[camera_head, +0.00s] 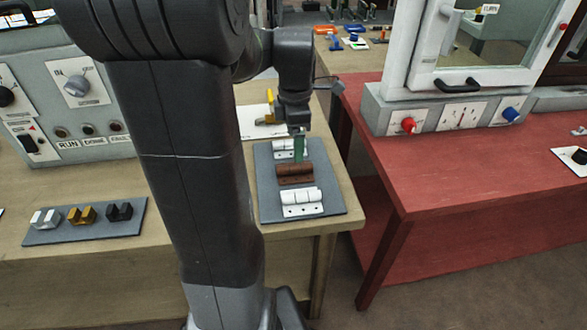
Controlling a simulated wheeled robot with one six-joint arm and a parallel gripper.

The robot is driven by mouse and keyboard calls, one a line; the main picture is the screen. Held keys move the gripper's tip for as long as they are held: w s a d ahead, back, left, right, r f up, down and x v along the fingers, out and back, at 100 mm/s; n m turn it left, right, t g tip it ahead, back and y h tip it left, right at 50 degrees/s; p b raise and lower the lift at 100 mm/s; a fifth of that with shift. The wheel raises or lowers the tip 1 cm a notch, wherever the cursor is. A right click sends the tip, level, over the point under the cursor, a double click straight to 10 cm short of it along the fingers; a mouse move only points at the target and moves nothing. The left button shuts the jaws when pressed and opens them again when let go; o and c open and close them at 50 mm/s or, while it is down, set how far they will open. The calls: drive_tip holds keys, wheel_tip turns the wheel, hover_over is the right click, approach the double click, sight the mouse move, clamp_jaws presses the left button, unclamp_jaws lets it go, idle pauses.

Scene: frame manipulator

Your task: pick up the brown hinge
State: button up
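The brown hinge (296,174) lies on a dark grey board (329,180) near the right end of the wooden table, in the middle of a row. A white hinge (302,204) lies nearer than it, and another white hinge (283,151) lies farther back. My gripper (299,148) points down just behind the brown hinge, over the far white hinge. A narrow green piece shows at its tip. Whether the fingers are apart, or touch a hinge, is too small to tell.
A board with several small blocks (80,214) lies at the left, below a grey control panel (85,95). A yellow-handled object (270,105) stands behind the hinge board. A red table (470,175) with a white-framed machine (480,50) stands at the right, across a gap.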

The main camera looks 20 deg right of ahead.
sight(296, 165)
wheel_tip(296, 165, down, 9)
drive_tip(key=shift+d+r+b, duration=0.1)
drive_tip(key=shift+r+b, duration=0.05)
drive_tip(key=shift+b, duration=0.15)
drive_tip(key=c, duration=0.8)
